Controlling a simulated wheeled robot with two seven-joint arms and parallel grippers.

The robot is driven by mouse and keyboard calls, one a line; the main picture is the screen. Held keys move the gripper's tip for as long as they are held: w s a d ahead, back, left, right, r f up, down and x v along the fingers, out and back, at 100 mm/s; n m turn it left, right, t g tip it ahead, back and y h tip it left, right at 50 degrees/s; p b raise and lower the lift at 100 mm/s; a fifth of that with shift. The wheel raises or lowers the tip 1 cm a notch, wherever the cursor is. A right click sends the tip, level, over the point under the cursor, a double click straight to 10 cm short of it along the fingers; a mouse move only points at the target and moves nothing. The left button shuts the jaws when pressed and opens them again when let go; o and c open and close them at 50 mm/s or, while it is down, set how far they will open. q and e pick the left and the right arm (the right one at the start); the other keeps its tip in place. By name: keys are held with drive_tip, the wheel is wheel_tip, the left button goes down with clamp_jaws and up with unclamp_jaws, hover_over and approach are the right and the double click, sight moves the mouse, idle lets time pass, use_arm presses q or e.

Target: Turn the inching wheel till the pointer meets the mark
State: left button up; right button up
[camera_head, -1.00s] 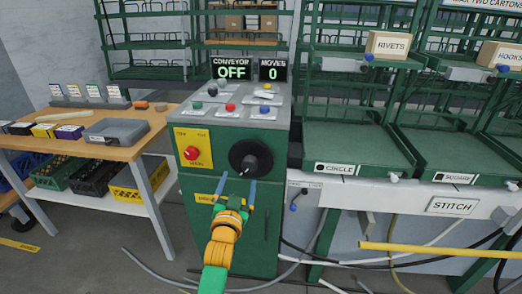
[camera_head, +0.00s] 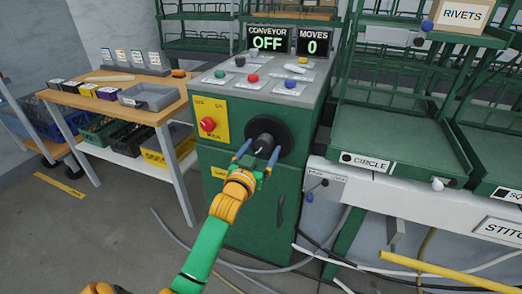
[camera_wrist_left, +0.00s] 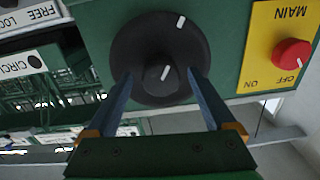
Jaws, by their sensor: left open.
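The inching wheel is a black round disc (camera_head: 283,133) with a raised hub (camera_head: 263,143) on the front of a green cabinet. In the left wrist view the disc (camera_wrist_left: 131,55) carries a white line near its rim (camera_wrist_left: 181,22), and the hub (camera_wrist_left: 155,85) carries a second, shorter white line (camera_wrist_left: 165,72). The two lines are apart and both slant. My left gripper (camera_head: 256,156) is open, its blue fingers on either side of the hub; in the left wrist view the fingers (camera_wrist_left: 160,85) also flank it. I cannot tell whether they touch it. My right gripper is not in view.
A red switch (camera_head: 208,124) on a yellow plate sits left of the wheel. Displays above the cabinet read conveyor OFF (camera_head: 268,38) and moves 0 (camera_head: 313,42). A wooden table (camera_head: 150,112) stands left; green racks (camera_head: 385,135) stand right. Hoses lie on the floor.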

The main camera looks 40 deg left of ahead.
use_arm(q)
drive_tip(key=shift+s, duration=0.1)
clamp_jaws()
drive_tip(key=shift+r, duration=0.1)
drive_tip(key=shift+r+n+p, duration=0.2)
drive_tip(key=shift+n+p, duration=1)
drive_tip(key=shift+p, duration=0.05)
drive_tip(key=n+p, duration=0.2)
drive_tip(key=n, duration=0.1)
drive_tip(key=shift+n+p, duration=0.3)
drive_tip(key=shift+n, duration=0.1)
drive_tip(key=n+p, duration=0.1)
drive_tip(key=n, duration=0.2)
drive_tip(key=shift+p, duration=0.35)
drive_tip(key=shift+f+n+p, duration=0.1)
drive_tip(key=shift+n+p, duration=0.4)
drive_tip(key=shift+n, duration=1.3)
